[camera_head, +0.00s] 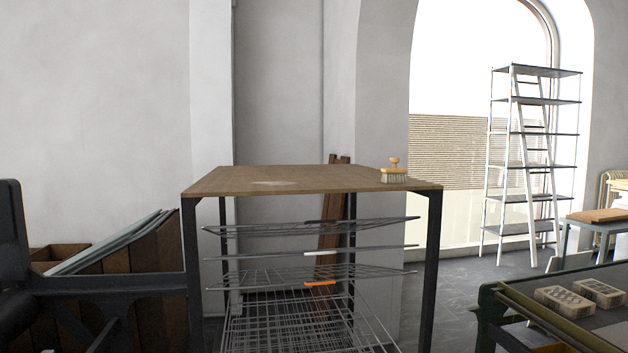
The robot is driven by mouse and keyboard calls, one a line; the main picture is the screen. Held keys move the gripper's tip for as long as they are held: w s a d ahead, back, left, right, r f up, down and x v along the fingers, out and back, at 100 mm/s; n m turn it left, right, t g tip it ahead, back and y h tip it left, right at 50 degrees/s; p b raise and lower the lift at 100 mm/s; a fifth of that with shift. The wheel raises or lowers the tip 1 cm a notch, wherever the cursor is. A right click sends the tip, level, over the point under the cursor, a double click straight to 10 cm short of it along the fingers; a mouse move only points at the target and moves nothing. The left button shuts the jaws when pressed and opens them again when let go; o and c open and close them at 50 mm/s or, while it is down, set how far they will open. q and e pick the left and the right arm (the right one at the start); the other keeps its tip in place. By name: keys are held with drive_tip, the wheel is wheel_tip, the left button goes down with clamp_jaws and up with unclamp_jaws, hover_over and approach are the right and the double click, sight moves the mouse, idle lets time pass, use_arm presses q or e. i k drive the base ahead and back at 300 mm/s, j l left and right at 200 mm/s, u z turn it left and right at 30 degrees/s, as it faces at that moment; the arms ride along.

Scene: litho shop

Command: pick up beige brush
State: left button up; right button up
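The beige brush (394,174) stands near the right end of a wooden tabletop (300,180), close to its front right edge. It has a pale block with bristles below and a knob-like handle pointing up. Nothing touches it except the tabletop. Neither of my grippers shows in the head view, so their state is hidden.
Wire racks (310,275) with dark legs fill the space under the tabletop. A dark bench (560,310) with two patterned blocks stands at the front right. Dark machinery (100,290) and leaning boards are at the left. A white shelf rack (535,130) stands by the window.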

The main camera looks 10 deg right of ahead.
sight(394, 175)
drive_tip(key=i+l+u, duration=0.15)
drive_tip(key=l, duration=0.35)
drive_tip(key=i+l+u, duration=0.15)
drive_tip(key=i+l, duration=0.2)
drive_tip(key=l, duration=0.2)
drive_tip(key=i+l+u, duration=0.15)
drive_tip(key=l, duration=0.4)
drive_tip(key=i+l+u, duration=0.15)
drive_tip(key=l, duration=0.45)
drive_tip(key=i+l+u, duration=0.15)
drive_tip(key=l, duration=0.45)
drive_tip(key=i+l+u, duration=0.15)
drive_tip(key=l, duration=0.5)
drive_tip(key=l+u, duration=0.15)
drive_tip(key=l, duration=0.45)
